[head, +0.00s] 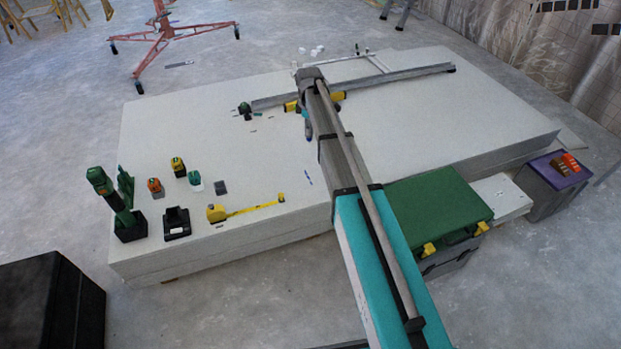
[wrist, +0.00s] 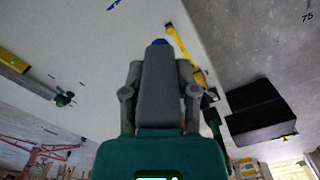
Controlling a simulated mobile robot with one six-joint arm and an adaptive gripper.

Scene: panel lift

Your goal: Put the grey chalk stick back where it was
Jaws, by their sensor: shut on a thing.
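My gripper (wrist: 158,48) is shut in the wrist view, its jaws seen from behind over the pale panel. In the head view my arm reaches over the stack of pale panels (head: 440,125), and my gripper (head: 309,132) is largely covered by the arm, above the middle of the stack. A thin blue stick or mark (head: 308,178) lies on the panel nearer the front.
A yellow tape measure (head: 216,213), black charger (head: 176,223), green drill (head: 125,200) and several small tools stand on the front left. A green-lidded toolbox (head: 440,208) stands beside the stack.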

